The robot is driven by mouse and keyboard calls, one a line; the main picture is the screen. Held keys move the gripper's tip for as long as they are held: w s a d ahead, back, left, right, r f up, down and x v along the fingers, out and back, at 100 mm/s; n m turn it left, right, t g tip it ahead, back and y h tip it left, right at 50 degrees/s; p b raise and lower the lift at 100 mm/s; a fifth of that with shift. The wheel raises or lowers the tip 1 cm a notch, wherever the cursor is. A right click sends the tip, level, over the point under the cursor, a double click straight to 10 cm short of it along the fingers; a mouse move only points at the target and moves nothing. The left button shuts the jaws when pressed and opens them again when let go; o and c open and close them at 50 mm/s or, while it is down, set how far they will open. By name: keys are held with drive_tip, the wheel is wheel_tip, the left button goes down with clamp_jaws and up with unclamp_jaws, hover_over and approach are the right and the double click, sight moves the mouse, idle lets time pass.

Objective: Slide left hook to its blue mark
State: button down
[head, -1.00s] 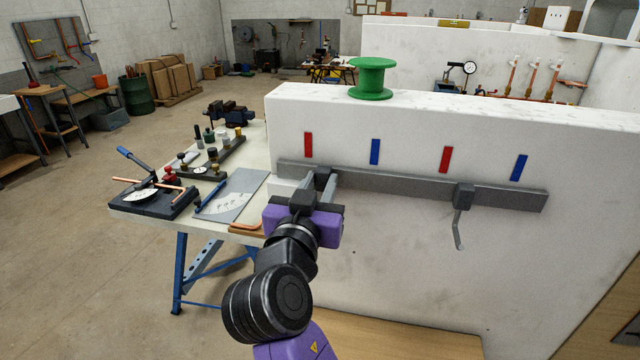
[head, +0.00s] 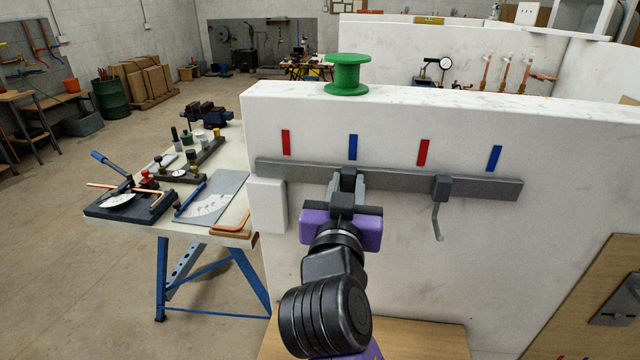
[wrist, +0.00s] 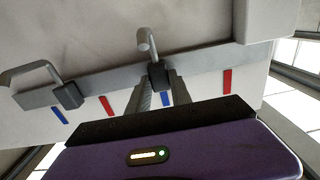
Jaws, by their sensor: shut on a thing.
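The left hook's dark block (head: 348,174) sits on the grey rail (head: 400,182). My gripper (head: 346,186) is shut on this block from the front. The block is just below the left blue mark (head: 352,147) and looks nearly in line with it. In the wrist view the left hook (wrist: 147,40) sticks out past the fingers of my gripper (wrist: 160,88), and its blue mark (wrist: 167,98) shows between them. In the head view, my gripper hides the hook's bent arm.
A second hook (head: 440,188) hangs on the rail to the right, below and between a red mark (head: 423,152) and another blue mark (head: 494,158). A red mark (head: 286,142) is at the left. A green spool (head: 347,74) stands on the wall top. A workbench (head: 228,215) stands left.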

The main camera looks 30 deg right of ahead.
drive_tip(key=shift+s+d, duration=0.1)
drive_tip(key=c, duration=1.2)
unclamp_jaws()
drive_tip(key=shift+o, duration=0.2)
drive_tip(key=b+v, duration=0.2)
drive_tip(key=v, duration=0.5)
drive_tip(key=shift+s+a, duration=0.25)
drive_tip(key=shift+s, duration=0.05)
